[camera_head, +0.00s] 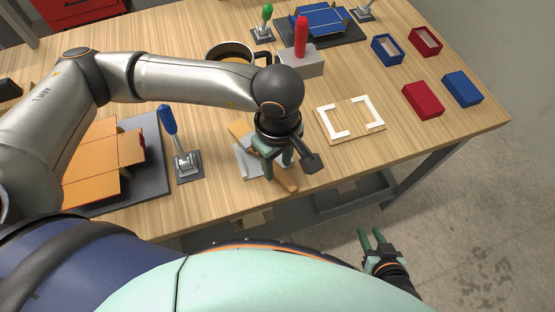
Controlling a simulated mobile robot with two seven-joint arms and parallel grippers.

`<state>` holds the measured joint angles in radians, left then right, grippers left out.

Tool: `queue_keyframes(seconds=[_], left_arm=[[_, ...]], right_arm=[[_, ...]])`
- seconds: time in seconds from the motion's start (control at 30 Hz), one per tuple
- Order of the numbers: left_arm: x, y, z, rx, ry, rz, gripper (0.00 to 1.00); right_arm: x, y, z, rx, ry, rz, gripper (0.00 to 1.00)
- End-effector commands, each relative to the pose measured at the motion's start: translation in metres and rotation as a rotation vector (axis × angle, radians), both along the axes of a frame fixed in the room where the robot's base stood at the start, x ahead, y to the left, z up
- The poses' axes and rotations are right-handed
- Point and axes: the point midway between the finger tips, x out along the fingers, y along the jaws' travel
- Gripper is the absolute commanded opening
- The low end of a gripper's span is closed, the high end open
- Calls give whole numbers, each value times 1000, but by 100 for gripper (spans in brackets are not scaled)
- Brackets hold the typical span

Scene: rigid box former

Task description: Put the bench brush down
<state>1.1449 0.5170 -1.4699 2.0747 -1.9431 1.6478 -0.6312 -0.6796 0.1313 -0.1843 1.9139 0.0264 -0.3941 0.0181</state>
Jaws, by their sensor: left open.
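The bench brush seems to be the wooden piece (287,184) at the front edge of the table, just below my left gripper (277,166). That gripper points down and is open, with its green fingers close over the wood. Whether they touch it cannot be told. The gripper and wrist hide much of the brush and the bristles cannot be made out. My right gripper (371,238) is open and empty, low in front of the table and away from the brush.
A grey plate (246,166) lies under the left gripper. To the left are a blue-handled clamp (187,164) and an orange box blank (105,155). A white-cornered board (349,120) lies right. Behind are a red-handled block (301,62) and a pan (230,52). The right front tabletop is clear.

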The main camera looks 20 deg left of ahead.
Motion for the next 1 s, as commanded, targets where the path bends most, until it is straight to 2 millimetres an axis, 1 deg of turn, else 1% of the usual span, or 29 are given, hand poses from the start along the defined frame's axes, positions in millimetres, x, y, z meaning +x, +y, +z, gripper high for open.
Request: queue_keyframes(seconds=[0.03, 0.27, 0.5, 0.57, 0.7, 0.8, 0.9, 1.0], left_arm=[[3, -2, 1, -7, -9, 3, 59], [4, -2, 3, -10, -11, 3, 59], [5, -3, 22, -12, -15, 3, 59], [5, -3, 33, -13, -18, 2, 59], [4, -2, 68, -10, -16, 1, 59], [3, -2, 90, -7, -13, 0, 59], [2, -1, 108, -6, -11, 0, 59], [2, -1, 121, -6, -8, 1, 59]], right_arm=[[0, 0, 0, 0, 0, 0, 36], [0, 0, 2, 0, 0, 0, 36], [0, 0, 24, 0, -1, 0, 36], [2, 0, 18, 1, -6, 0, 36], [0, 0, 11, 0, -1, 0, 36], [0, 0, 8, 0, 0, 0, 36], [0, 0, 7, 0, 0, 0, 36], [0, 0, 6, 0, 0, 0, 36]])
